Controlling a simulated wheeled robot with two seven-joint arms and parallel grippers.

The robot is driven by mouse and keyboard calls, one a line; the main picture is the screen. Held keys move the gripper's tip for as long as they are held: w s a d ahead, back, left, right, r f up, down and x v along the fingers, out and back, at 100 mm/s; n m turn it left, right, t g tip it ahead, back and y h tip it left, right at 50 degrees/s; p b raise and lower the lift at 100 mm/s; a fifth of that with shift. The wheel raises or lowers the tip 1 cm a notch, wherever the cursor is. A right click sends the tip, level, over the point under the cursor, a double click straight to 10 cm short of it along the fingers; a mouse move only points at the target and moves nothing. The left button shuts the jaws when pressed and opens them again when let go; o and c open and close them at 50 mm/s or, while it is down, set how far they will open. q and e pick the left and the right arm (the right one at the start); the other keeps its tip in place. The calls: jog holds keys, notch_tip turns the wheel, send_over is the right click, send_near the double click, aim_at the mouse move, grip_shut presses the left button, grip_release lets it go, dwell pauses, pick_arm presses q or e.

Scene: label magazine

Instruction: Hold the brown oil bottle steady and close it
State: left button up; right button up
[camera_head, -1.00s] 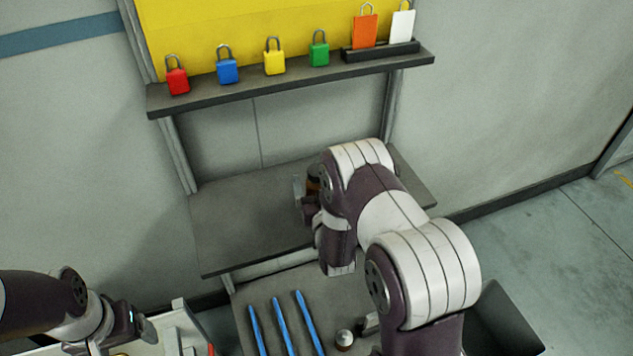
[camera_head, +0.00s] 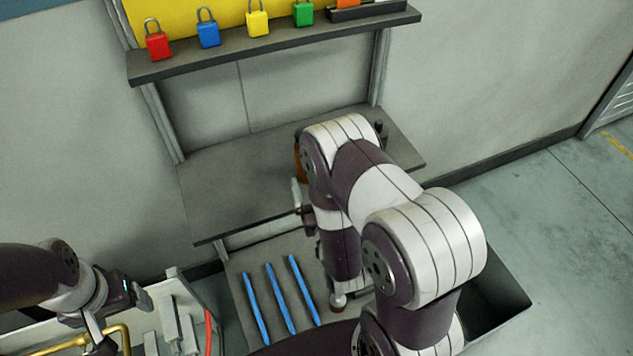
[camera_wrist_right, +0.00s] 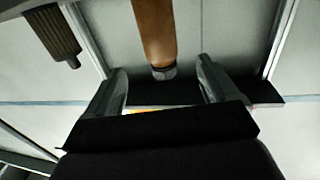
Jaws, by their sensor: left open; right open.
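The brown oil bottle (camera_head: 301,166) stands on the grey middle shelf in the head view, mostly hidden behind my right arm. In the right wrist view the brown bottle (camera_wrist_right: 155,30) comes in from the top, its grey narrow end towards the gap between the fingers. I cannot tell whether that end is a cap or a bare neck. My right gripper (camera_wrist_right: 160,88) is open, with nothing held. My left gripper (camera_head: 122,322) is open at the lower left of the head view, far from the bottle. A small white-topped round piece (camera_head: 337,300) sits on the lower surface.
Blue pens (camera_head: 280,298) lie on the lower surface. Coloured padlocks, such as the red padlock (camera_head: 158,45), stand on the top shelf. A dark object (camera_head: 379,128) stands at the middle shelf's right end. A dark bin (camera_head: 497,295) is at lower right. The middle shelf's left part is clear.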

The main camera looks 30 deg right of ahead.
jog(key=w+g, duration=0.1)
jog(key=w+a+g+y, duration=0.1)
jog(key=w+f+g, duration=0.1)
jog(key=w, duration=0.1)
jog(key=shift+a+g, duration=0.15)
jog(key=shift+g, duration=0.25)
jog(key=s+a+r+n+g+y, duration=0.1)
jog(key=s+a+r+g, duration=0.1)
jog(key=s+g, duration=0.4)
jog(key=s+a+r+n+g+y, duration=0.1)
jog(key=s+r+g, duration=0.2)
jog(key=s+g, duration=0.3)
jog(key=s, duration=0.4)
jog(key=shift+a+r+n+y, duration=0.15)
jog(key=shift+a+n+y, duration=0.15)
jog(key=shift+a+y, duration=0.1)
